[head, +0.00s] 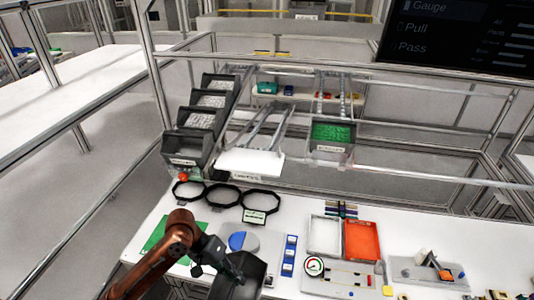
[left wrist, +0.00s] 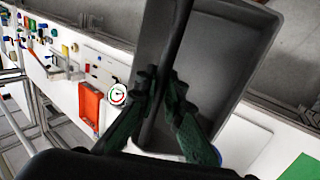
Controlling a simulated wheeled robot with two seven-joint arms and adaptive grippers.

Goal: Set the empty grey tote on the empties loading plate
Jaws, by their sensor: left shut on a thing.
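My left gripper (head: 228,268) is shut on a dark grey tote (head: 251,272) at the bottom of the head view, over the bench's front part. In the left wrist view the fingers (left wrist: 160,88) pinch the wall of the tote (left wrist: 225,62), whose visible inside is empty. The tote is partly hidden by the gripper and cut off by the frame. The white loading plate (head: 250,162) is at the low end of sloping rails, behind the black rings. It is bare and has a small label on its front edge. My right gripper is not in view.
Dark bins (head: 191,140) stand in a sloping row left of the plate. A bin with green contents (head: 331,133) is to its right. Several black rings (head: 222,196) lie on the bench before it. An orange tray (head: 362,240) and gauge (head: 314,266) are further right.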

